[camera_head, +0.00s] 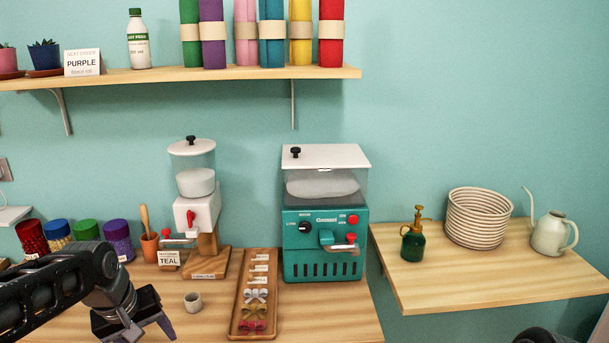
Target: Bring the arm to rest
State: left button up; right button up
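My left arm comes in from the left edge, and its gripper (148,332) hangs over the front left of the wooden counter (210,322). Its two fingers point down and look spread apart, with nothing seen between them. The lower fingertips are near the picture's bottom edge. My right gripper is not in view; only a dark rounded part shows at the bottom right edge.
A wooden tray (237,327) with bows, a teal machine (324,245) and a white dispenser (197,213) stand on the counter. Several lidded jars (118,237) stand behind my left arm. A right shelf (481,279) holds a sprayer (413,242), basket (478,218) and watering can (550,233).

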pick_arm(q)
jog(key=w+d+f+m+t+h, duration=0.1)
jog(key=w+d+f+m, duration=0.1)
jog(key=d+f, duration=0.55)
jog(key=w+d+f+m+t+h, duration=0.15)
jog(key=d+f, duration=0.35)
jog(key=f, duration=0.6)
jog(key=s+d+f+g, duration=0.1)
jog(key=s+d+f, duration=0.3)
jog(key=s+f, duration=0.2)
jog(key=s+d+f+m+g+h, duration=0.1)
jog(key=s+d+f, duration=0.3)
jog(key=s, duration=0.5)
jog(key=s+d+f+g, duration=0.3)
jog(key=s+d+f, duration=0.2)
jog(key=s+f, duration=0.3)
jog(key=shift+s+f+p, duration=0.15)
jog(key=shift+f+p, duration=0.15)
jog(key=shift+p, duration=0.1)
